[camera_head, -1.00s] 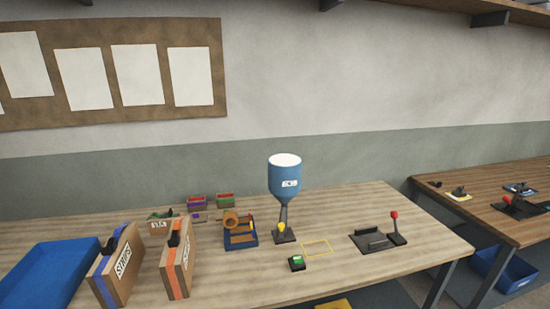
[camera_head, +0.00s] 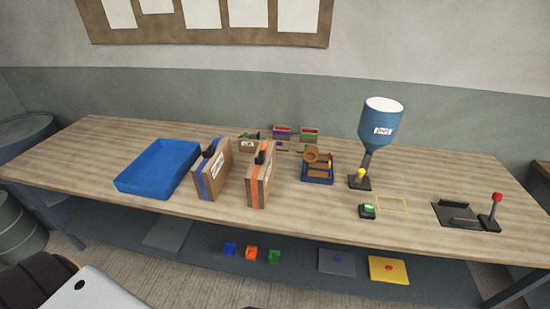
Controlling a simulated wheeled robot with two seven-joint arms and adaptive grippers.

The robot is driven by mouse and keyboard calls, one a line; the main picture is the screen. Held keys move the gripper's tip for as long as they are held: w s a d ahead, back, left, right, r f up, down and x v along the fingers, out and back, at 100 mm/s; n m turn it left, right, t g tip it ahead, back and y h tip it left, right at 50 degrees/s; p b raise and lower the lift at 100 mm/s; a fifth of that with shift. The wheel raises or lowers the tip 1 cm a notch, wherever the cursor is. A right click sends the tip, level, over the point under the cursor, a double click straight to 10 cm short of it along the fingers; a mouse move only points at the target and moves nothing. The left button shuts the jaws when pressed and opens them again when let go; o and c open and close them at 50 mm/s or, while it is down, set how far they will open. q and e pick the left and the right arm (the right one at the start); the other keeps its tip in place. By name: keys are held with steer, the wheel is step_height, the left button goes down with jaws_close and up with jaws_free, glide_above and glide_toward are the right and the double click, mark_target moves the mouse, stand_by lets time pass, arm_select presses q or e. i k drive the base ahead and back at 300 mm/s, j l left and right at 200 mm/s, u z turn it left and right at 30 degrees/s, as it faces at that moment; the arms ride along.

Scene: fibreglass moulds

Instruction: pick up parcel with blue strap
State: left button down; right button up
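The parcel with the blue strap (camera_head: 211,169) stands upright on the wooden table, just right of the blue tray. It is a thin brown box with a white label and a black handle on top. A similar parcel with an orange strap (camera_head: 260,176) stands to its right, with a gap between them. Neither of my grippers shows in the head view. Part of my own body is at the bottom left corner, below and apart from the table.
An empty blue tray (camera_head: 158,167) lies left of the parcels. A tape dispenser (camera_head: 318,168), a blue hopper (camera_head: 380,122), a green-button box (camera_head: 367,210) and a red-knobbed lever (camera_head: 496,205) stand to the right. The table front (camera_head: 110,180) left of the tray is bare.

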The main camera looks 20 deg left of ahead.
mark_target(209, 176)
steer(key=u, duration=1.35)
steer(key=j+z, duration=0.1)
